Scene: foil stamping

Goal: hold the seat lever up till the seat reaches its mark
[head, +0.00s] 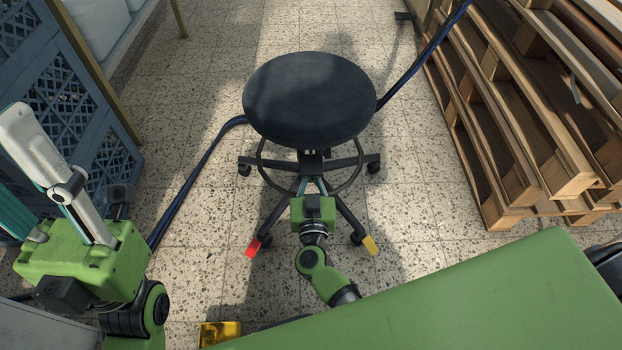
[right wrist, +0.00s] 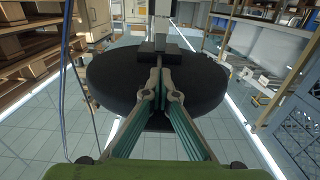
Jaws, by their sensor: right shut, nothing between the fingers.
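The stool's round black seat (head: 310,98) is in the middle of the head view, above its wheeled base and foot ring. The right wrist view shows the seat's underside (right wrist: 105,85), a dark mechanism block (right wrist: 150,50) and the pale column (right wrist: 162,18). A thin dark lever (right wrist: 158,66) runs from the block towards my right gripper (right wrist: 160,84), whose fingers are shut and empty. I cannot tell whether the fingertips touch it. In the head view that gripper (head: 313,185) is at the seat's near side. My left gripper (head: 18,150) is open and empty, far left. No height mark is discernible.
Wooden pallets (head: 500,120) are stacked on the right. Blue crates (head: 60,100) stand on the left. Dark blue cables (head: 195,175) run beside the stool. Red (head: 253,247) and yellow (head: 369,245) pieces are at the base's near legs. Tiled floor around the stool is mostly clear.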

